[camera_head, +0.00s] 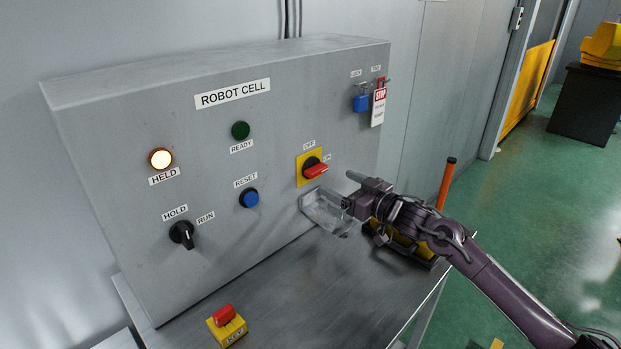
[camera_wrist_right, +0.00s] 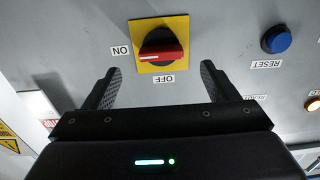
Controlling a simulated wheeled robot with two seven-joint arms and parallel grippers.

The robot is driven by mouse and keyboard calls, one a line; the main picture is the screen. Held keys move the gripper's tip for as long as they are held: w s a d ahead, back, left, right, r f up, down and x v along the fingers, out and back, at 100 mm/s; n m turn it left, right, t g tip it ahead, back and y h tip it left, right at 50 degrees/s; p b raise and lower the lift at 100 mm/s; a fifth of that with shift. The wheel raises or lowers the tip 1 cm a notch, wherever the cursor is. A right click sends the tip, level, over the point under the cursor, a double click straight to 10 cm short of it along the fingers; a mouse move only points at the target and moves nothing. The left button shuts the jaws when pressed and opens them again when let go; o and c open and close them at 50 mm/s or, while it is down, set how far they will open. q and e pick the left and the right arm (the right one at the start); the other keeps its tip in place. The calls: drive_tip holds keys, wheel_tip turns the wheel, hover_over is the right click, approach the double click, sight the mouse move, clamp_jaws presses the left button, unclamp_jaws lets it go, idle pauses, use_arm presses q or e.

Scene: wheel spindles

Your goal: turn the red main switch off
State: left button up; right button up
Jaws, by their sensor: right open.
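The red main switch (camera_head: 316,171) sits on a yellow plate on the grey ROBOT CELL panel, with OFF above it and ON to its right. Its red handle points right, toward ON. In the right wrist view, which is upside down, the red handle (camera_wrist_right: 160,57) lies level, its white mark on the ON side. My right gripper (camera_head: 336,183) is open and empty, in front of the panel just right of and below the switch. In the right wrist view its fingers (camera_wrist_right: 160,72) stand apart on either side of the switch, short of the handle. My left gripper is not in view.
A clear cover (camera_head: 325,214) juts out below the switch. A blue padlock (camera_head: 361,103) and red tag (camera_head: 379,106) hang at the panel's upper right. A blue reset button (camera_head: 249,197), black selector (camera_head: 183,234) and lit HELD lamp (camera_head: 160,158) are left. A red-topped yellow box (camera_head: 226,325) stands on the table.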

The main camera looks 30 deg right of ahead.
sight(320, 173)
drive_tip(key=w, duration=0.1)
drive_tip(key=w+p, duration=0.1)
drive_tip(key=w+a+r, duration=0.1)
drive_tip(key=x, duration=0.1)
drive_tip(key=p+x, duration=0.1)
drive_tip(key=x, duration=0.1)
drive_tip(key=shift+w+a+f, duration=0.15)
drive_tip(key=shift+w+f, duration=0.05)
drive_tip(key=shift+f, duration=0.1)
drive_tip(key=shift+c, duration=0.4)
drive_tip(key=c, duration=0.9)
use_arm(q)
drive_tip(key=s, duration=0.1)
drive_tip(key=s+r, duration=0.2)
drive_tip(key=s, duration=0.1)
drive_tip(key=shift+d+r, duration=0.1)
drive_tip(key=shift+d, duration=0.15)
